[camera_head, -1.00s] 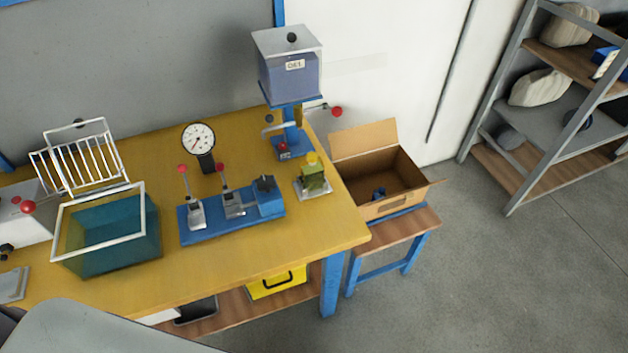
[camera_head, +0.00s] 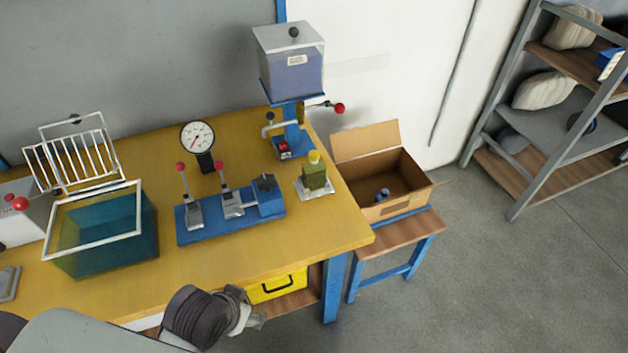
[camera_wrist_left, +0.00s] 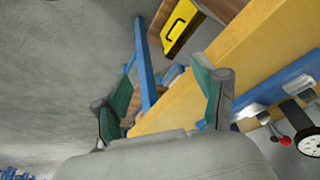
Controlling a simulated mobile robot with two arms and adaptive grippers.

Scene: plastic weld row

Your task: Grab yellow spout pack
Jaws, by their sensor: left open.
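A small olive-yellow pack with a bright yellow cap (camera_head: 315,174) stands upright on a pale plate near the right end of the yellow bench (camera_head: 232,262). I take it to be the spout pack. My left gripper (camera_head: 256,319) is in front of the bench's front edge, well short of the pack, toward the lower left of it. In the left wrist view the green fingers of my left gripper (camera_wrist_left: 162,72) are spread apart with nothing between them. I cannot make out the pack in that view. My right gripper is not in view.
A blue fixture with red-knobbed levers (camera_head: 230,209) and a dial gauge (camera_head: 197,136) stand left of the pack. A dispenser (camera_head: 290,65) stands behind it. An open carton (camera_head: 385,207) sits on a stool to the right. A teal tank (camera_head: 105,245) is at left.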

